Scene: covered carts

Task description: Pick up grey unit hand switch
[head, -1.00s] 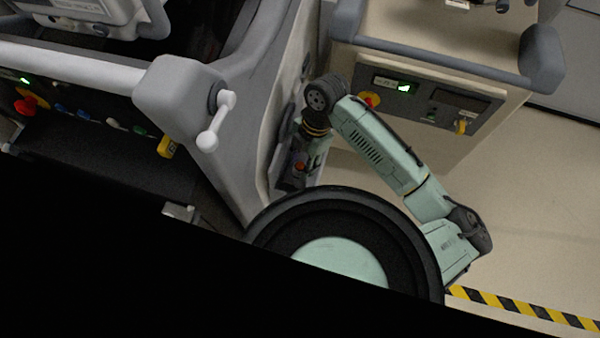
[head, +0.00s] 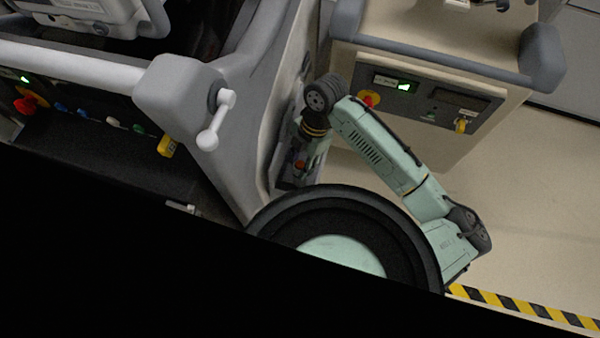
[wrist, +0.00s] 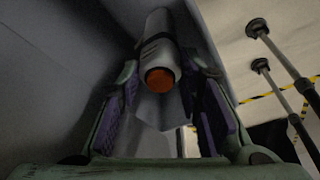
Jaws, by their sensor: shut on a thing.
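The grey unit hand switch (wrist: 158,52) is a light grey cylinder with a dark band and an orange-red button on its end. In the wrist view it lies between the purple-padded fingers of my gripper (wrist: 160,82), with the button facing the camera. My gripper is shut on it. In the head view my gripper (head: 308,163) is beside the sloping side of the grey cart, and the switch's orange-red button (head: 299,164) shows next to the fingers. The rest of the switch is mostly hidden there. I cannot tell whether it still touches its holder.
The grey cart (head: 232,150) with a white handle stands close at the left of my gripper. A beige cart (head: 440,135) with a control panel stands behind it. Open floor (head: 540,200) and yellow-black tape (head: 520,307) lie to the right.

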